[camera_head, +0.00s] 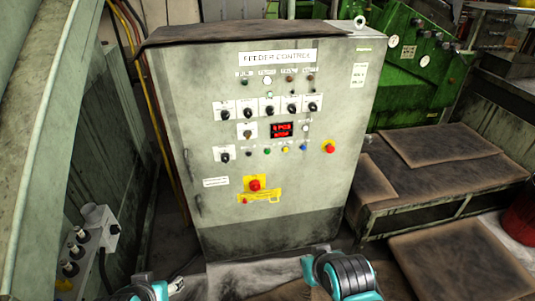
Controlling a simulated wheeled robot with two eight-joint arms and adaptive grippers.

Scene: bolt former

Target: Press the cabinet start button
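The grey control cabinet (230,205) stands upright in front of me, its sign reading "FEEDER CONTROL". A row of small buttons crosses its middle: a dark one (249,154), a green one (267,151), a yellow one (285,149) and a blue one (303,147). Their labels are too small to read, so I cannot confirm which is start. My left gripper (176,286) and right gripper (308,267) are low at the bottom edge, below the button row and apart from it. Both are partly cut off or hidden by their arms; their finger opening is unclear.
A red mushroom button (254,185) sits on a yellow plate below the row; another red button (329,147) is at right. Black selector knobs (269,110) and a red display (282,130) are above. A low bench (378,209) stands right, a switch box (98,232) left.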

